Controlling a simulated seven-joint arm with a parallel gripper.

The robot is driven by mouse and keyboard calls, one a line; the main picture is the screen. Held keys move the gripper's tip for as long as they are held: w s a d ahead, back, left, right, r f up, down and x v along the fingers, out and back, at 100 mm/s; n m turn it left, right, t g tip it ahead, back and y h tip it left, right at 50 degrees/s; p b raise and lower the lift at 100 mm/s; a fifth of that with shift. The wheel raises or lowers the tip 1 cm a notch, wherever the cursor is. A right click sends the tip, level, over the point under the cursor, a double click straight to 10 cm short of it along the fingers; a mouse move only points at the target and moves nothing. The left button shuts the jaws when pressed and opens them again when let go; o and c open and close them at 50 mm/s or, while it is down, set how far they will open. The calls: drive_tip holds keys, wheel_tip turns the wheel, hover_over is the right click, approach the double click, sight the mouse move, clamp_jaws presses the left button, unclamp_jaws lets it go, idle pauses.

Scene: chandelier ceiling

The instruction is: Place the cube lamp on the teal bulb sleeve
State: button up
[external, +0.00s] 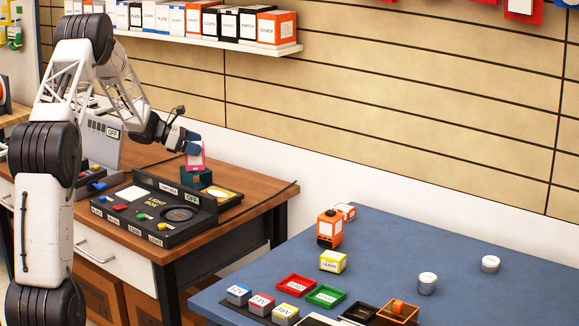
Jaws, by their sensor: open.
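My gripper (188,147) is at the end of the arm, above the back right of the light box, with its fingers open. A small pink and white piece (195,155) is right at the fingertips; I cannot tell whether it touches them. Just below it is a dark teal block (197,179), which looks like the teal bulb sleeve, at the back of the light box. The pink piece appears to stand on or just above it; the contact is too small to make out. I cannot tell for certain which thing is the cube lamp.
The black light box (150,206) has coloured buttons and a round dark recess, on a wooden desk (262,192). A blue table (455,270) holds an orange item (329,229), a yellow box (333,262), red (297,285) and green (326,296) trays, and white-topped cylinders. Its right side is mostly clear.

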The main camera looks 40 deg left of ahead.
drive_tip(key=v, duration=1.2)
drive_tip(key=shift+r, duration=0.1)
drive_tip(key=shift+d, duration=0.1)
idle(0.6)
drive_tip(key=s+d+r+m+g+y, duration=0.15)
drive_tip(key=s+d+r+m, duration=0.3)
drive_tip(key=d, duration=0.65)
drive_tip(key=s+d+r+m+g, duration=0.35)
drive_tip(key=s+d+r, duration=0.2)
drive_tip(key=d, duration=0.55)
drive_tip(key=s+d+r+m+g+y, duration=0.15)
drive_tip(key=s+d+r+m, duration=0.35)
drive_tip(key=d, duration=0.6)
drive_tip(key=s+d+r+m+g+y, duration=0.1)
drive_tip(key=s+d+m+y, duration=0.15)
drive_tip(key=s+d, duration=0.5)
drive_tip(key=s+d+m+g+y, duration=0.1)
drive_tip(key=s+d+m, duration=0.3)
drive_tip(key=s, duration=0.7)
drive_tip(key=s+d+f+m+t+y, duration=0.1)
drive_tip(key=s+m, duration=0.6)
drive_tip(key=s, duration=0.9)
drive_tip(key=shift+s+d+f+m+y, duration=0.15)
drive_tip(key=shift+d+f+m+y, duration=0.2)
drive_tip(key=shift+d+f+y, duration=0.8)
